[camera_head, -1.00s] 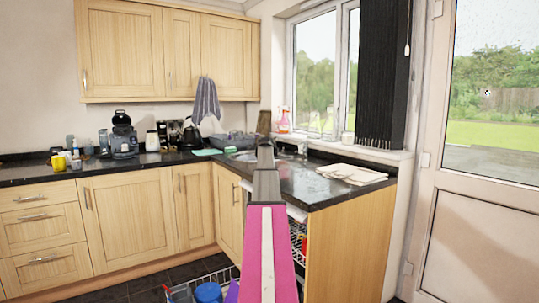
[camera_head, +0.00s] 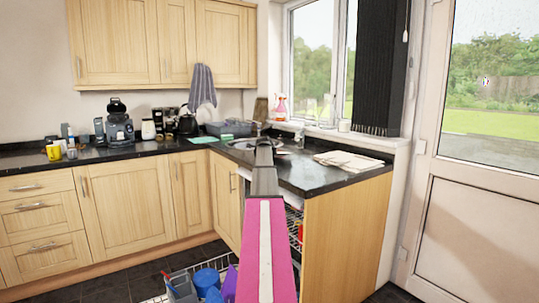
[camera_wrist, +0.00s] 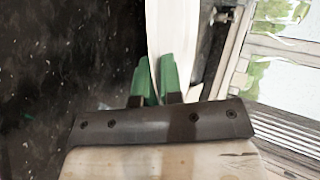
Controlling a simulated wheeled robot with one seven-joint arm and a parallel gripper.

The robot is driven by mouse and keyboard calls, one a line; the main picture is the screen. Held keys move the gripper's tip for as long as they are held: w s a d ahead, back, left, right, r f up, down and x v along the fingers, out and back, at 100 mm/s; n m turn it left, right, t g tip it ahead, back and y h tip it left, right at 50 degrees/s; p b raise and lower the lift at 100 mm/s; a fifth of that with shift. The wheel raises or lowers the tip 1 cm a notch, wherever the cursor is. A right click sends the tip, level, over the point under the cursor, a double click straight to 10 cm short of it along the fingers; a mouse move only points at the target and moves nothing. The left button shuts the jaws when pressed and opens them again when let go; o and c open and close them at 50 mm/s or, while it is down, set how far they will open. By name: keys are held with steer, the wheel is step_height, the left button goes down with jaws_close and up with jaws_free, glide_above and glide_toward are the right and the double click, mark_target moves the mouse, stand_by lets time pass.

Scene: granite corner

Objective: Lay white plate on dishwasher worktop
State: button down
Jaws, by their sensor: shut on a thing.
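The white plate (camera_wrist: 172,40) is seen nearly edge-on in the wrist view, standing up between the green fingertips of my gripper (camera_wrist: 154,75). The fingers are shut on it. In the head view my pink arm points away from me, and its end covers the gripper and most or all of the plate. The dark worktop (camera_head: 312,181) above the open dishwasher lies just right of the arm's end. Dark speckled worktop also fills the left of the wrist view. I cannot tell the plate's height above it.
Folded cream cloths (camera_head: 348,161) lie on the worktop's right part. The sink (camera_head: 242,144) is behind, below the window. A dishwasher rack (camera_head: 180,272) with a blue cup is pulled out low in front. A wooden end panel (camera_head: 345,235) closes the right side. Worktop before the cloths is bare.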

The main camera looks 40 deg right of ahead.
steer(key=c, duration=0.9)
jaws_free()
steer(key=shift+o, duration=0.2)
steer(key=shift+s+a+r, duration=0.1)
steer(key=shift+a, duration=0.05)
steer(key=shift+v, duration=3.35)
steer(key=shift+a, duration=0.1)
